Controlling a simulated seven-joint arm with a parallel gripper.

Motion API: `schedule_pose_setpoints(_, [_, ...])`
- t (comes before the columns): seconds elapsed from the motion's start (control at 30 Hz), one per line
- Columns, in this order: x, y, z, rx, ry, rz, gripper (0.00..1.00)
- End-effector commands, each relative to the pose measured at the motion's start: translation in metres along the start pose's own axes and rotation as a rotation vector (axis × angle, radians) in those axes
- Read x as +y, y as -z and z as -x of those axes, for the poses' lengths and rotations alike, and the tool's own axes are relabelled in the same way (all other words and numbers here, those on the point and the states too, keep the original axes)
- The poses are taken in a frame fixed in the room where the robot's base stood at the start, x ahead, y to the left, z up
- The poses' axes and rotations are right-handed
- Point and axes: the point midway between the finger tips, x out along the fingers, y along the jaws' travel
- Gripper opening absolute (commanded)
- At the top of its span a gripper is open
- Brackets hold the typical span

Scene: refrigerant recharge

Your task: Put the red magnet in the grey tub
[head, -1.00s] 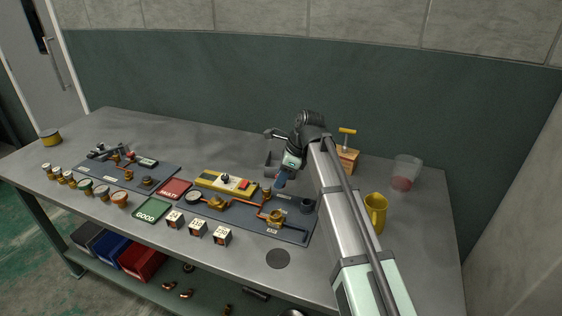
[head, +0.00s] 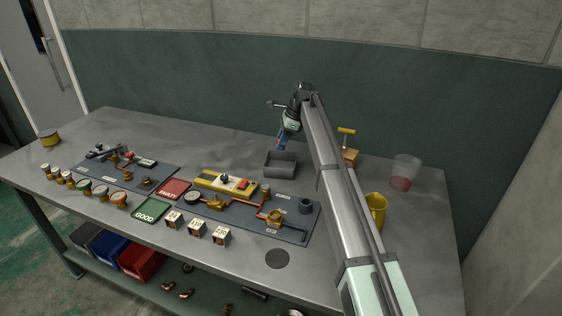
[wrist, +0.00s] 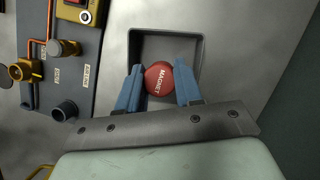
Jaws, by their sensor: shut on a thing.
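In the head view my gripper (head: 281,142) is raised above the grey tub (head: 281,171), at the back of the bench. The tub (wrist: 195,42) also shows in the wrist view, behind the magnet, which overlaps its opening. The tub's visible floor is bare; part of it is hidden by the magnet and fingers. The magnet cannot be made out in the head view.
A dark board with copper pipes (head: 290,231) and a yellow device (head: 224,182) lie in front of the tub. A box with a yellow handle (head: 347,146), a yellow mug (head: 376,209) and a clear cup (head: 405,172) stand to the right. Bench behind the tub is clear.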

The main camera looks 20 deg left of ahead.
Motion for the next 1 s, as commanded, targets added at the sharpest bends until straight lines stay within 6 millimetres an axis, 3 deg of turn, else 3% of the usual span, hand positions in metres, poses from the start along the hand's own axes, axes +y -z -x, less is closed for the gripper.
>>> schedule_pose_setpoints(0.23, [0.001,0.015,-0.037,0.000,-0.001,-0.001,0.02])
schedule_pose_setpoints(0.7, [0.001,0.033,-0.079,0.000,0.000,-0.001,0.02])
schedule_pose_setpoints(1.0, [0.000,0.034,-0.083,0.000,0.001,-0.001,0.02])
